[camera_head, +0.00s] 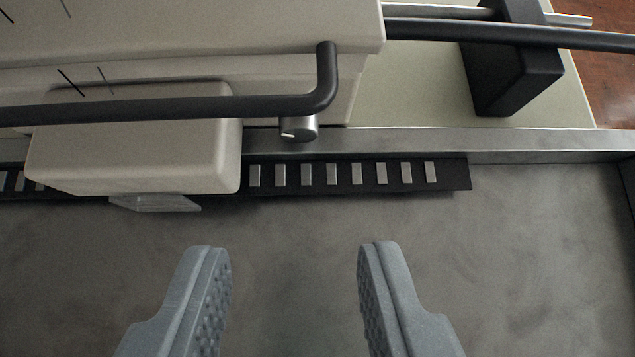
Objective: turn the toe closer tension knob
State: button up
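The tension knob (297,130) is a small grey metal cylinder with a white mark on its face. It sits on the cream machine body (180,40), just under the bend of a dark bar (200,104). The bar hides part of its upper side. My gripper (295,250) is open and empty. Its two grey textured fingers stand wide apart below the knob in the picture, touching nothing. The knob lies above the gap between the fingertips.
A cream rounded box (135,150) juts out left of the knob. A black strip with several metal bars (370,174) runs below it along a metal rail (400,143). A black bracket (508,65) stands upper right. The grey surface (290,300) around my fingers is clear.

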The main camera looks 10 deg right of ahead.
aim_at(300, 131)
jog(key=x, duration=1.3)
jog(key=shift+w+f, duration=0.25)
jog(key=shift+f, duration=0.05)
jog(key=c, duration=0.7)
jog(key=shift+d, duration=0.2)
jog(key=shift+a+b, duration=0.15)
jog(key=shift+b, duration=0.15)
